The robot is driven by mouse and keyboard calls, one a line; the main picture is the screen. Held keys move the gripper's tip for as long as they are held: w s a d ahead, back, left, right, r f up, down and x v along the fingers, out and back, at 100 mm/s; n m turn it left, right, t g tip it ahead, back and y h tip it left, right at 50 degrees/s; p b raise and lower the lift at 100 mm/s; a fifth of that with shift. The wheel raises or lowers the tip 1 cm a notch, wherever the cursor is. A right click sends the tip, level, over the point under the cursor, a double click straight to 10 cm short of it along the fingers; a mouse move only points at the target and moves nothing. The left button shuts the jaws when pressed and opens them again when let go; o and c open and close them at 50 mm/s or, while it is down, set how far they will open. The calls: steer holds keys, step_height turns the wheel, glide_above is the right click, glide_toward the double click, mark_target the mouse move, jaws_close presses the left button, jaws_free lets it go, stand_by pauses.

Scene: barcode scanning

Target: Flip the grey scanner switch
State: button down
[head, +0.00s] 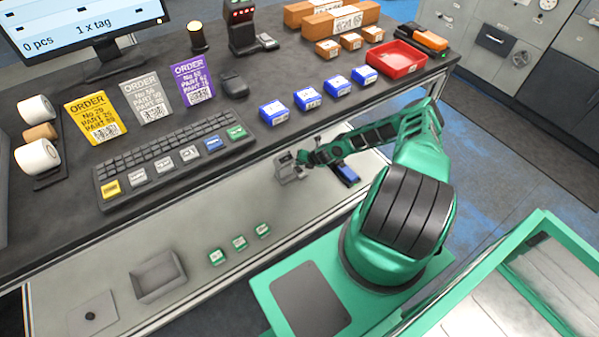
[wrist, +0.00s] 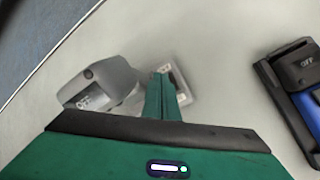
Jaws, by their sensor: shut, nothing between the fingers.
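The grey scanner (head: 287,171) lies on the light lower shelf at the front of the desk. In the wrist view the grey scanner (wrist: 103,86) has a dark label reading OFF on its left part. A paler grey part shows to its right, partly hidden behind my fingers. My gripper (wrist: 160,82) is shut and empty, its fingertips over or beside the grey scanner; I cannot tell whether they touch it. In the head view my gripper (head: 303,159) is right at the scanner and covers some of it.
A blue scanner (wrist: 305,95), also labelled OFF, lies to the right; it shows in the head view (head: 347,174) beside my arm. A keyboard (head: 175,155) and blue boxes (head: 308,98) stand on the dark desk above.

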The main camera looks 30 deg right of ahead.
mark_target(297, 168)
steer(key=shift+s+f, duration=0.15)
steer(key=shift+f, duration=0.75)
steer(key=shift+f, duration=0.15)
stand_by(1.4)
steer(key=shift+s+f, duration=0.1)
steer(key=shift+f, duration=0.1)
steer(key=shift+f, duration=0.3)
stand_by(0.6)
steer(key=shift+r, duration=0.1)
steer(key=shift+r, duration=0.65)
steer(key=shift+r, duration=0.1)
steer(key=shift+w+r, duration=0.2)
steer(key=shift+r, duration=1)
steer(key=shift+w+r, duration=0.2)
steer(key=shift+r, duration=1)
